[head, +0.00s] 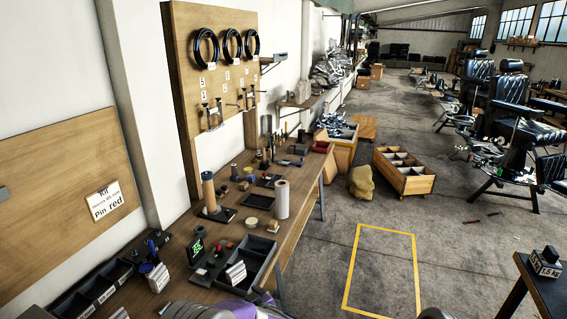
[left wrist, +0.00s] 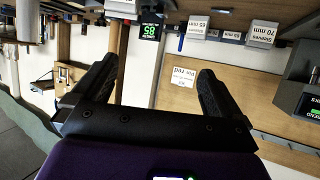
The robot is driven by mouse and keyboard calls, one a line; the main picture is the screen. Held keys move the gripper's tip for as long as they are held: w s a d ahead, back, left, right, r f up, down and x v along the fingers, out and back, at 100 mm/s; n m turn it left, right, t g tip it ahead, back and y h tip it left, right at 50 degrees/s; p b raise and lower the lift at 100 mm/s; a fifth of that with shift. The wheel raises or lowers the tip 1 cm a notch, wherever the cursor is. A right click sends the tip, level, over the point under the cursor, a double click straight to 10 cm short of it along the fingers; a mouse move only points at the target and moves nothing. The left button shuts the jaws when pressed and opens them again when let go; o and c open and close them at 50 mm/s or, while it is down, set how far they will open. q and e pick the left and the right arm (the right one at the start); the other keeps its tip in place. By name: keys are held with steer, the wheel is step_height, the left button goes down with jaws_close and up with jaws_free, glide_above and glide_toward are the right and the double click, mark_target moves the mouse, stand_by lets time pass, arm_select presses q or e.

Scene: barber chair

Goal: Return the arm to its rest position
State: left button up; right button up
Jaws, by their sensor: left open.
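My left arm (head: 232,311) enters at the bottom edge of the head view, purple and grey, over the front edge of the workbench (head: 228,232). Its gripper is mostly cut off there. In the left wrist view my left gripper (left wrist: 157,70) has its two black fingers wide apart with nothing between them. That view is upside down and shows the wall board and labelled bins beyond the fingers. My right gripper does not show in either view.
A dark divided tray (head: 262,262), a white cylinder (head: 282,198) and a wooden cylinder (head: 209,192) stand on the bench near my left arm. A yellow floor outline (head: 415,262) surrounds empty floor. A dark table (head: 540,292) stands at lower right.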

arm_select(q)
steer(key=s+a+f+m+g+h, duration=0.15)
steer(key=s+f+h, duration=0.3)
steer(key=f, duration=0.45)
steer(key=s+f+m+g+h, duration=0.25)
steer(key=s+f, duration=0.35)
steer(key=f, duration=0.4)
steer(key=s+d+f+m+g+h, duration=0.1)
steer(key=s+d+f+g+h, duration=0.15)
steer(key=s, duration=0.75)
steer(key=s+d+f+g+h, duration=0.1)
steer(key=s+g+h, duration=0.2)
steer(key=s, duration=0.8)
step_height(320, 180, down, 10)
steer(key=w+b, duration=0.1)
steer(key=b, duration=0.9)
steer(key=shift+f+m, duration=0.25)
steer(key=shift+m, duration=0.05)
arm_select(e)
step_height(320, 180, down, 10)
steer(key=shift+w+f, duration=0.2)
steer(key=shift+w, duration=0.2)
arm_select(q)
steer(key=shift+d, duration=0.1)
